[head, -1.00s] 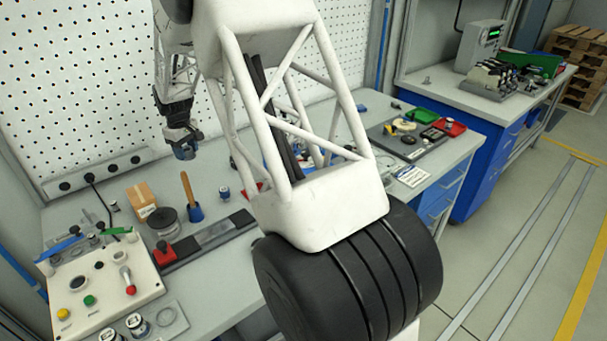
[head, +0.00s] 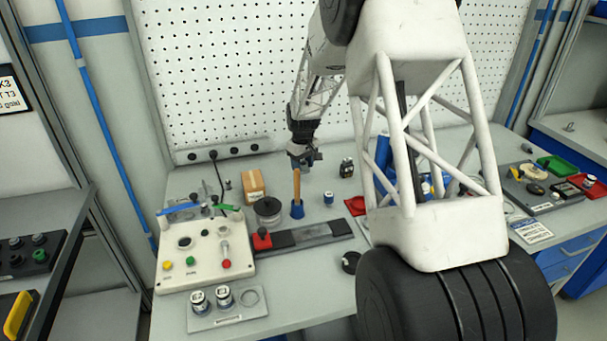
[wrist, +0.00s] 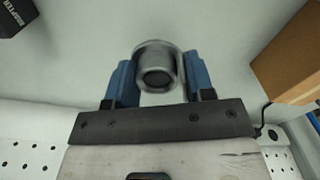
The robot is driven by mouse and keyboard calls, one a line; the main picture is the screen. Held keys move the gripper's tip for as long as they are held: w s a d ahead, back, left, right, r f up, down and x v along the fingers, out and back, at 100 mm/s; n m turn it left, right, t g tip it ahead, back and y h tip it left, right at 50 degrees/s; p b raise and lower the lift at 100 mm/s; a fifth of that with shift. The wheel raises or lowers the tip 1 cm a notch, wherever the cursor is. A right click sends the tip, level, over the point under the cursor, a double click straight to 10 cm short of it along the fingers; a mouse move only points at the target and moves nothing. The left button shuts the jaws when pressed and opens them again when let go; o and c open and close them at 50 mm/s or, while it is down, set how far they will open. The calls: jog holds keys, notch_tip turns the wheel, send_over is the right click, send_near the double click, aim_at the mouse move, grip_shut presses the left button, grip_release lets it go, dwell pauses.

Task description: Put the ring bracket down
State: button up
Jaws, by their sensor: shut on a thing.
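My gripper (head: 303,157) hangs above the back of the bench, in front of the pegboard, in the head view. In the wrist view its two blue fingers (wrist: 160,72) are shut on a grey metal ring-shaped part, the ring bracket (wrist: 142,62). The ring bracket sits between the fingers with its round, dark-centred end showing. Pale bench surface shows behind it in the wrist view, and it looks clear of the bench. In the head view the bracket is too small to tell apart from the gripper.
A cardboard box (head: 253,183) stands left of my gripper; it also shows in the wrist view (wrist: 292,62). A control panel (head: 205,255) and a dark rail (head: 308,236) lie nearer. Bare bench shows behind the holder.

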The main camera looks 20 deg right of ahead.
aim_at(302, 170)
jog(key=shift+f, duration=0.1)
jog(key=shift+f, duration=1.85)
jog(key=shift+f, duration=0.15)
jog(key=o, duration=1)
notch_tip(302, 170, up, 12)
jog(key=shift+r, duration=0.1)
